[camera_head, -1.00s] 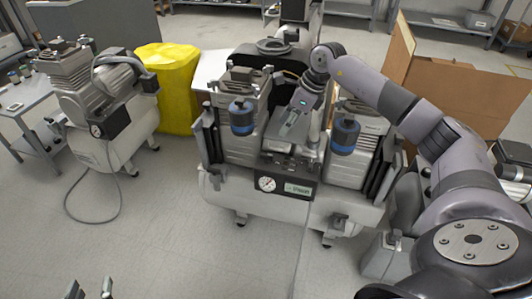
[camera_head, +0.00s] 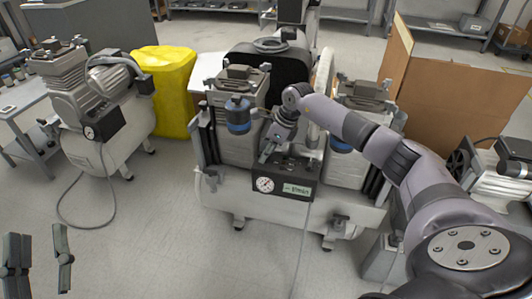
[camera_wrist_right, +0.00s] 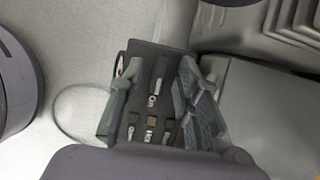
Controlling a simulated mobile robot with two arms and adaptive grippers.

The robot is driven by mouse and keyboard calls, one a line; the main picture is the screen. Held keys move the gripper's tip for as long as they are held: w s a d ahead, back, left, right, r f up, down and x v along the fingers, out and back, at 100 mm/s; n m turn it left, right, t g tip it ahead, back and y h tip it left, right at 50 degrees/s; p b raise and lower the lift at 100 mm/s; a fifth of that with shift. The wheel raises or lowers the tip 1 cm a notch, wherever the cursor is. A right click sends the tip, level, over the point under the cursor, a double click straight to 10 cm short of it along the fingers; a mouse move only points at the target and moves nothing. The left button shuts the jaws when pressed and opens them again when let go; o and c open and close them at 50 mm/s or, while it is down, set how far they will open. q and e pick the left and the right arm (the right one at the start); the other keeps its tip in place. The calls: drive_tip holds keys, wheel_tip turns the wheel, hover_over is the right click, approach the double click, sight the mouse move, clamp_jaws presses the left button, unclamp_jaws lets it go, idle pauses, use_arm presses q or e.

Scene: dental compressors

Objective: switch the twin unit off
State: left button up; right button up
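The twin unit (camera_head: 290,208) is the white compressor in the middle of the head view, with two pump heads. Its front carries a dark box with a round gauge (camera_head: 265,184) and a label plate (camera_head: 297,190). My right gripper (camera_head: 267,157) is over this box. In the right wrist view the right gripper (camera_wrist_right: 158,72) is open, its fingers on either side of a dark control panel (camera_wrist_right: 145,55). The panel has small switch-like parts (camera_wrist_right: 151,122) and light markings too small to read surely. Contact cannot be told. My left gripper (camera_head: 40,255) is open and empty at lower left.
A smaller compressor (camera_head: 112,150) with its own gauge stands at left, beside a yellow-covered object (camera_head: 167,85). A cardboard partition (camera_head: 455,90) and another machine (camera_head: 495,172) are at right. A cable trails down the floor in front. Front-left floor is clear.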

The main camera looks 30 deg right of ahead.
drive_tip(key=shift+c, duration=0.3)
clamp_jaws()
idle(0.4)
